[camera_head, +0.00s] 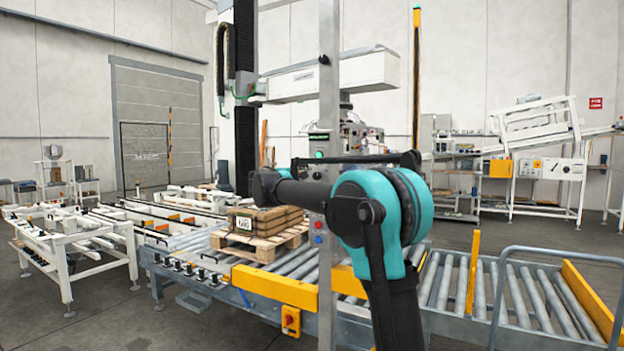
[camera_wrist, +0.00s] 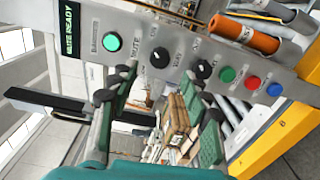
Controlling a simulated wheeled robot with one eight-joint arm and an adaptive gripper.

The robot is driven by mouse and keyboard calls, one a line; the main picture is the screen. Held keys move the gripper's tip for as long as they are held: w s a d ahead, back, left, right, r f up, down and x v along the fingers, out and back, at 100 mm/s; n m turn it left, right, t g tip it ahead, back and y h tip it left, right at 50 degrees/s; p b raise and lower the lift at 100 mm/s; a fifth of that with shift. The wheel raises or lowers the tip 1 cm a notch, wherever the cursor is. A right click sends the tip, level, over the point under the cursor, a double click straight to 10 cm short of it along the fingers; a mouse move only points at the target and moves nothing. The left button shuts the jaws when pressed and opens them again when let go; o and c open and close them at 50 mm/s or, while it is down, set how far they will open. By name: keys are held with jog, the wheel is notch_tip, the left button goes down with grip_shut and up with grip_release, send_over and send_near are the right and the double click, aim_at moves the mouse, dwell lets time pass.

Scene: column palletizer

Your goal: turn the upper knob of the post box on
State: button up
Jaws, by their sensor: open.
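The post box is a grey panel (camera_wrist: 140,35) that lies sideways across the wrist view, its dark display end at the left. The upper knob (camera_wrist: 160,57) is black and round, beside the lit green button (camera_wrist: 111,42). The similar lower knob (camera_wrist: 204,69) is further right. The upper knob's pointer is too small to read. My gripper (camera_wrist: 166,90) is open and empty, its green-padded fingers apart and facing the panel. The upper knob shows beyond the gap, without visible contact.
Green, red and blue buttons (camera_wrist: 253,83) sit further along the panel. An orange cylinder (camera_wrist: 245,34) lies near the panel in the wrist view. Behind the post are a roller conveyor (camera_head: 440,285) and a pallet (camera_head: 255,243) with brown boxes. Yellow guards (camera_head: 275,286) edge the conveyor.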

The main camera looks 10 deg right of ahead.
jog(key=v, duration=0.5)
jog(key=shift+s+a, duration=0.15)
jog(key=shift+s, duration=0.15)
